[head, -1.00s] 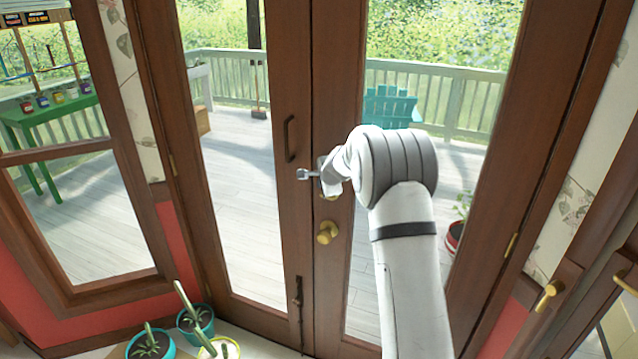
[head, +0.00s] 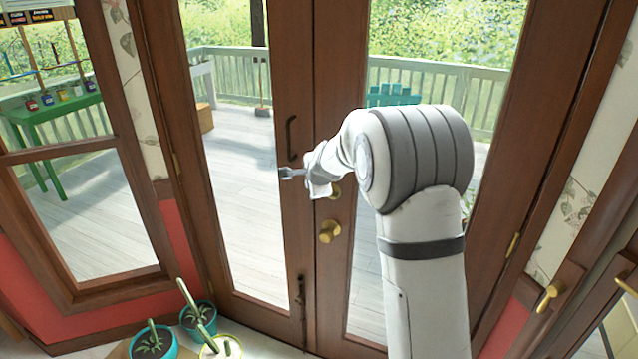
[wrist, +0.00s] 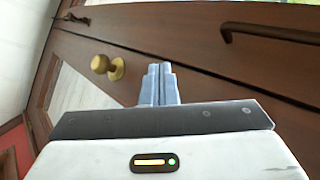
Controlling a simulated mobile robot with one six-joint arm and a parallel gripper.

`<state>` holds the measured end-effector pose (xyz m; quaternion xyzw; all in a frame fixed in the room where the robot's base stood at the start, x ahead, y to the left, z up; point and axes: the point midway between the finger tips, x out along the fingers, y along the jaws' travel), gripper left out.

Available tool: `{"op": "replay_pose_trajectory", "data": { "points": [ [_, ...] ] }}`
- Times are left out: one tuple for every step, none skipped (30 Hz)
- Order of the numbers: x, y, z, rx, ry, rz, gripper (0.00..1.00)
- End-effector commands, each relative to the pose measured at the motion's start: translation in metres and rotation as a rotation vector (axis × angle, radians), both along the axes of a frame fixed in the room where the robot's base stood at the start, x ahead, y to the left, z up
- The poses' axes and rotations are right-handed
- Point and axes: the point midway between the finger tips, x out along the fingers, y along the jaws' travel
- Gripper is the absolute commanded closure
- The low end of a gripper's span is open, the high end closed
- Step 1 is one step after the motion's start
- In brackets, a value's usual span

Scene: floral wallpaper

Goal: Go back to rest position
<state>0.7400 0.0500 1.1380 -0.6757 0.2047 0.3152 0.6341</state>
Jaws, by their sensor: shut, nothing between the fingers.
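My gripper (head: 290,172) is in front of the closed wooden double doors (head: 328,75), at the end of my white and grey arm. In the wrist view its two fingers (wrist: 158,85) are together with nothing between them. The dark pull handle (head: 291,138) on the left door is just above the gripper in the head view; in the wrist view the dark handle (wrist: 270,32) is to the right of the fingers. A brass knob (head: 329,231) is below the gripper on the right door, and it shows left of the fingers in the wrist view (wrist: 107,66).
Potted plants (head: 152,343) stand on the floor at the lower left. A dark bolt (head: 300,291) is low on the left door. A brass lever (head: 549,297) is at the right. Beyond the glass is a deck with a green table (head: 55,110) and a teal chair (head: 392,95).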

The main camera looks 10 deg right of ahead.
Motion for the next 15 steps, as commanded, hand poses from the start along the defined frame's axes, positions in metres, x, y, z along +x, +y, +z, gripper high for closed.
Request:
{"op": "replay_pose_trajectory", "data": {
  "points": [
    [-0.005,0.003,0.007,0.001,0.000,0.001,1.00],
    [-0.007,0.004,0.009,-0.001,0.000,0.002,1.00],
    [-0.009,0.006,0.011,0.001,0.000,0.001,1.00],
    [-0.011,0.006,0.012,0.001,0.001,0.001,1.00],
    [-0.012,0.007,0.013,-0.001,0.002,0.002,1.00],
    [-0.015,0.008,0.015,-0.005,0.002,0.006,1.00],
    [-0.018,0.008,0.017,-0.010,0.003,0.012,1.00],
    [-0.022,0.008,0.020,-0.019,0.006,0.024,1.00],
    [-0.030,0.007,0.023,-0.038,0.011,0.044,1.00],
    [-0.037,0.007,0.027,-0.057,0.014,0.067,1.00],
    [-0.047,0.006,0.031,-0.078,0.021,0.093,1.00],
    [-0.061,0.005,0.036,-0.113,0.030,0.135,1.00],
    [-0.074,0.004,0.041,-0.143,0.037,0.170,1.00],
    [-0.087,0.003,0.045,-0.175,0.047,0.209,1.00],
    [-0.107,0.001,0.050,-0.220,0.059,0.264,1.00]
  ]
}}
